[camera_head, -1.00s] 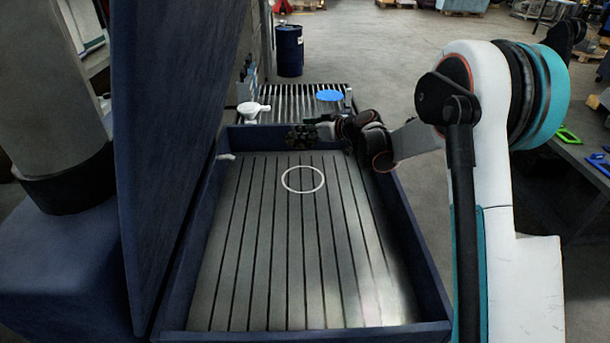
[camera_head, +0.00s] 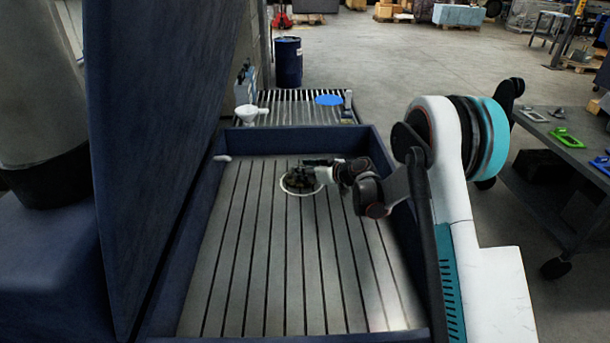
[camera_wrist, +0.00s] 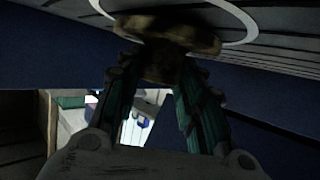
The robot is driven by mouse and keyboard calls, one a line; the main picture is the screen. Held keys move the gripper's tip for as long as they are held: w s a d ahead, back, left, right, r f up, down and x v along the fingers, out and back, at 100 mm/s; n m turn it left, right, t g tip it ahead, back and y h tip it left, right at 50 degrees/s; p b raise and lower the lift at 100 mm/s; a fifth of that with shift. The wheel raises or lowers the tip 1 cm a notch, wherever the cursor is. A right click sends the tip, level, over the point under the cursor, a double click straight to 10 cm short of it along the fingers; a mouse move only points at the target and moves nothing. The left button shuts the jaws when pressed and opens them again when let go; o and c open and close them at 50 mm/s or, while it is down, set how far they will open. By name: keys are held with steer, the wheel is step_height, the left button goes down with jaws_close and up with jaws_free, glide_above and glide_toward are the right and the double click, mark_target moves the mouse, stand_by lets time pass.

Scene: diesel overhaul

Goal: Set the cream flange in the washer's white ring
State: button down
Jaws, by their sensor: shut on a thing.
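The washer is an open dark blue tub with a slatted grey floor (camera_head: 250,260). A white ring (camera_head: 284,187) is marked on that floor toward the back. My gripper (camera_head: 318,173) is over the ring and shut on a dark, brownish flange (camera_head: 299,180), which looks darker than cream. In the wrist view, the flange (camera_wrist: 168,35) sits between my fingertips (camera_wrist: 158,70), with the white ring (camera_wrist: 240,38) around its outline. I cannot tell whether the flange touches the slats.
The raised blue lid (camera_head: 160,130) stands at the left and the tub's right wall (camera_head: 415,245) is near my arm. Behind are a roller table (camera_head: 290,108), a white funnel (camera_head: 247,113) and a blue disc (camera_head: 328,100). The front slats are clear.

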steer(key=shift+f, duration=0.25)
steer(key=shift+f, duration=0.15)
steer(key=c, duration=1.1)
jaws_free()
